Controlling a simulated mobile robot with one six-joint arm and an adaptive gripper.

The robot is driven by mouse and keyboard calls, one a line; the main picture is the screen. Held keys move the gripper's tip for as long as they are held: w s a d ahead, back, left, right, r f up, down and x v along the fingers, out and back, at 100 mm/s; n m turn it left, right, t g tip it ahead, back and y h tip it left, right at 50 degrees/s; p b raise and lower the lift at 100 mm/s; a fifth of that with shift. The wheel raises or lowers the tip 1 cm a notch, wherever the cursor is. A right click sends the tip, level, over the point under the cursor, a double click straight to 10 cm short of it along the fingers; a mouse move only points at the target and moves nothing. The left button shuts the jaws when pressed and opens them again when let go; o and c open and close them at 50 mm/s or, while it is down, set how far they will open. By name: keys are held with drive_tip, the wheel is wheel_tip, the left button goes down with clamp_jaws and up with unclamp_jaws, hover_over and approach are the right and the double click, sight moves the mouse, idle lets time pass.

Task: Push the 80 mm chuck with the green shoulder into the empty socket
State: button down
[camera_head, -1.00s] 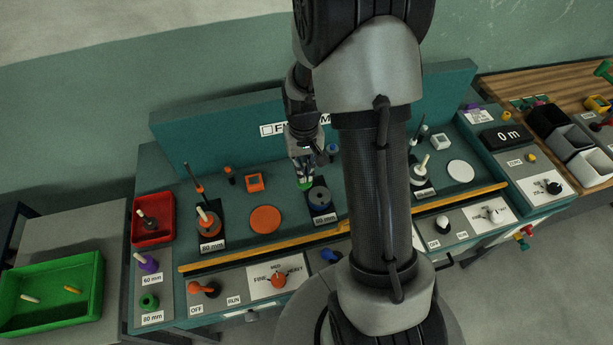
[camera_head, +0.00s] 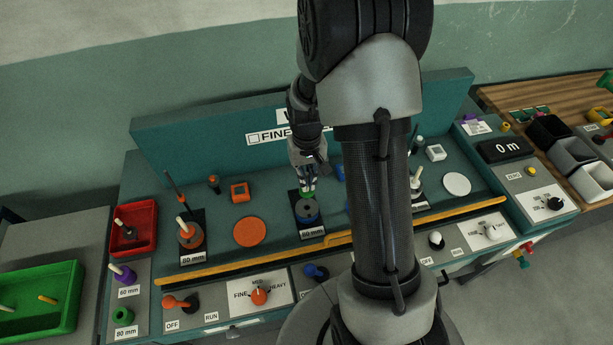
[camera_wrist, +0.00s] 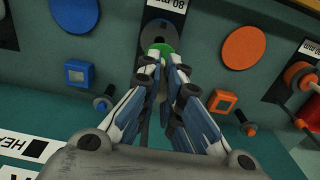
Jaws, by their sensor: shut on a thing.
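My gripper (camera_head: 308,189) is shut on the chuck with the green shoulder (camera_head: 308,193). In the wrist view the green shoulder (camera_wrist: 161,48) shows between the fingertips (camera_wrist: 161,60); the fingers hide most of the chuck. The dark round socket (camera_head: 307,210) with a blue base stands on a black plate labelled 80 mm. In the wrist view the socket (camera_wrist: 160,27) lies just beyond the green part. The chuck is at the socket's far side in the head view; I cannot tell whether they touch.
An orange socket (camera_head: 190,238) with a pale peg stands at left, with an orange disc (camera_head: 250,232) between. An orange square frame (camera_head: 240,192) lies behind. A yellow rail (camera_head: 260,262) runs along the front. My arm hides part of the right side.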

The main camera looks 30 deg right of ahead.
sight(307, 195)
drive_tip(key=shift+f+b, duration=1.4)
drive_tip(key=shift+f, duration=0.6)
drive_tip(key=shift+f+b, duration=0.7)
drive_tip(key=shift+f, duration=0.35)
drive_tip(key=shift+f+b, duration=0.55)
drive_tip(key=shift+f, duration=0.2)
drive_tip(key=shift+f, duration=0.2)
drive_tip(key=shift+f+b, duration=0.4)
idle(0.3)
drive_tip(key=c, duration=1.7)
unclamp_jaws()
